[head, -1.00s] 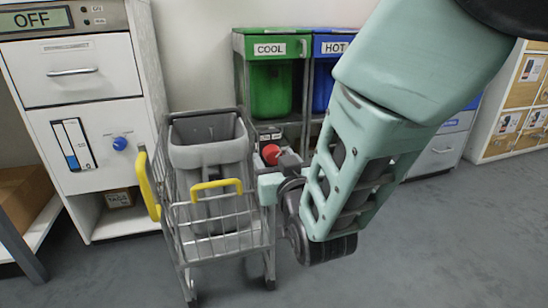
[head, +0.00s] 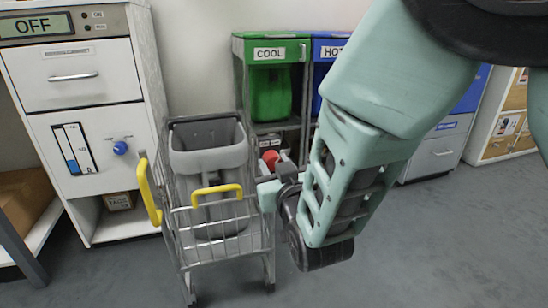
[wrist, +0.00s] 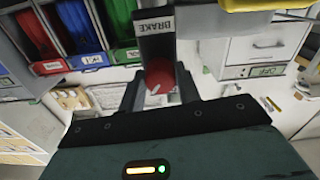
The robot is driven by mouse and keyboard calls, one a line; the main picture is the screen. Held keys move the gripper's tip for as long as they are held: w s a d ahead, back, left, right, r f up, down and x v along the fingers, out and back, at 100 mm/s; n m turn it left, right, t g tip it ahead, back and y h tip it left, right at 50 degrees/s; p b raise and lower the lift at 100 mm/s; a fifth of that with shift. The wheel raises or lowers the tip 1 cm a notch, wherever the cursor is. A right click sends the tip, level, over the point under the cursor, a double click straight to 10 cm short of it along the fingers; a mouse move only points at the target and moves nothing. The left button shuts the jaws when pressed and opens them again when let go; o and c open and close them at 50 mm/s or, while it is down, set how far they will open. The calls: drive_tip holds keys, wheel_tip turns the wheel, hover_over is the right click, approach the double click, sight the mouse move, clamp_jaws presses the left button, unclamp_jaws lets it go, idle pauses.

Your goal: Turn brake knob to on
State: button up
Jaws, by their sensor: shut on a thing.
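The red brake knob (head: 270,158) shows at the right side of the wire cart (head: 182,262), partly hidden by my gripper (head: 284,168). In the wrist view the knob (wrist: 160,76) sits between the two dark fingers of my gripper (wrist: 160,84), which is shut on it. A dark post with an upside-down BRAKE label (wrist: 157,27) stands just beyond the knob. I cannot read an on or off mark at the knob.
A grey bin (head: 208,158) stands in the cart, which has yellow handles (head: 149,192). A white cabinet (head: 80,115) with an OFF display (head: 38,25) and blue knob (head: 120,148) stands left. Green (head: 269,93) and blue bins stand behind. Floor at front right is clear.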

drive_tip(key=shift+d+r+n+p, duration=0.1)
drive_tip(key=shift+r+n+p, duration=0.05)
drive_tip(key=shift+n+p, duration=8.15)
drive_tip(key=o, duration=1)
drive_tip(key=p+v, duration=0.3)
drive_tip(key=v, duration=1.4)
drive_tip(key=shift+s, duration=0.2)
